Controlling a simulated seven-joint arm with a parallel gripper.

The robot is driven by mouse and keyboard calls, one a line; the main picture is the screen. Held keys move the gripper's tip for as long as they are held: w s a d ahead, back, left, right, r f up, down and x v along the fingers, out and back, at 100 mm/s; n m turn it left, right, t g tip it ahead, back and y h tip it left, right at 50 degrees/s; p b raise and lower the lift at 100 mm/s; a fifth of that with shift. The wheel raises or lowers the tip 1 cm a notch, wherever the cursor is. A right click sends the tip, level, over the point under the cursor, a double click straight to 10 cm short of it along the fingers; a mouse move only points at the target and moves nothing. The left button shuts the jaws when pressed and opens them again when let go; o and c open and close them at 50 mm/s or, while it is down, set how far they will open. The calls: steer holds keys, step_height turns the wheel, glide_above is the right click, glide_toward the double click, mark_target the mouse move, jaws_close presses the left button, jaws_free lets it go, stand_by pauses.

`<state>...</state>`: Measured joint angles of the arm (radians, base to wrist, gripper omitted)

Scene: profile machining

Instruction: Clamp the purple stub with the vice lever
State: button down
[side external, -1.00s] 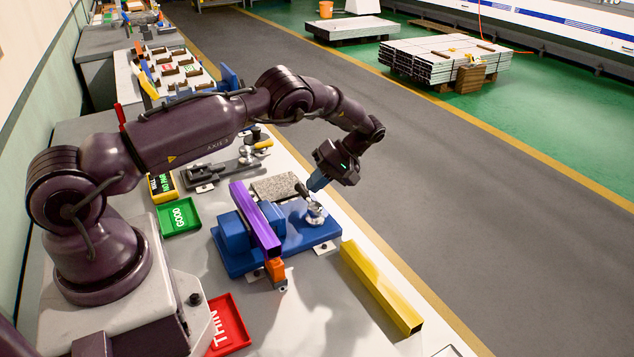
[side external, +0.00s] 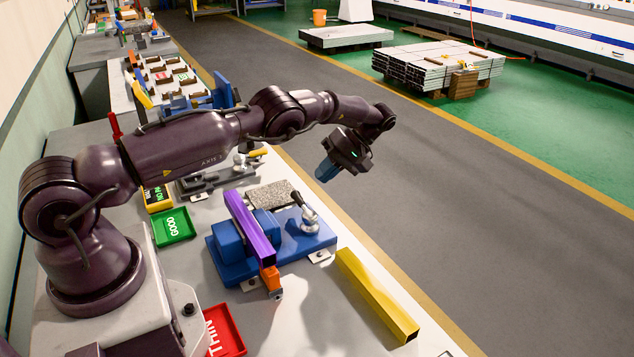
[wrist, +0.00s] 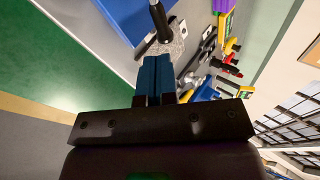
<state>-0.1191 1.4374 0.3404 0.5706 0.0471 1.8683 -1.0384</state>
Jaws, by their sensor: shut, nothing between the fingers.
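The purple stub (side external: 250,228) is a long bar lying in the blue vice (side external: 290,245), between its jaw blocks. An orange piece (side external: 271,280) sits at its near end. The vice lever (side external: 304,203) has a dark grip and a silver base on the right part of the vice; it tilts up and to the left. My gripper (side external: 327,171) has blue fingers, is shut and empty, and hangs above and to the right of the lever, apart from it. In the wrist view the shut fingers (wrist: 155,80) show, with the lever's dark grip (wrist: 159,22) beyond them.
A yellow bar (side external: 378,295) lies right of the vice near the bench edge. A green GOOD tray (side external: 174,226) and a red THIN tray (side external: 224,331) lie on the left. A grey granite block (side external: 272,195) is behind the vice. Open space lies over the aisle on the right.

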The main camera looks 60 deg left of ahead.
mark_target(298, 196)
step_height(298, 196, up, 6)
steer(key=shift+f, duration=0.25)
steer(key=c, duration=1.6)
jaws_free()
steer(key=shift+a+r, duration=0.1)
steer(key=shift+r, duration=0.15)
steer(key=o, duration=0.5)
steer(key=shift+n+h, duration=0.5)
steer(key=shift+n, duration=0.1)
steer(key=a+r, duration=0.1)
steer(key=s+a+r, duration=0.1)
steer(key=a+r, duration=0.1)
steer(key=shift+s+a+r, duration=0.1)
steer(key=shift+s+r, duration=0.05)
steer(key=shift+r, duration=0.1)
steer(key=s+a+r+n+t+h, duration=0.1)
steer(key=s+a+t+h, duration=0.3)
steer(key=s+t+h, duration=0.15)
steer(key=d+f+t, duration=0.1)
steer(key=d+f, duration=0.1)
steer(key=f, duration=0.2)
steer(key=d+f+t, duration=0.1)
steer(key=d+f, duration=0.1)
steer(key=f, duration=0.3)
steer(key=d+f+t, duration=0.1)
steer(key=d+f, duration=0.1)
steer(key=f, duration=0.3)
steer(key=shift+w+f, duration=0.15)
steer(key=shift+w, duration=0.05)
jaws_close()
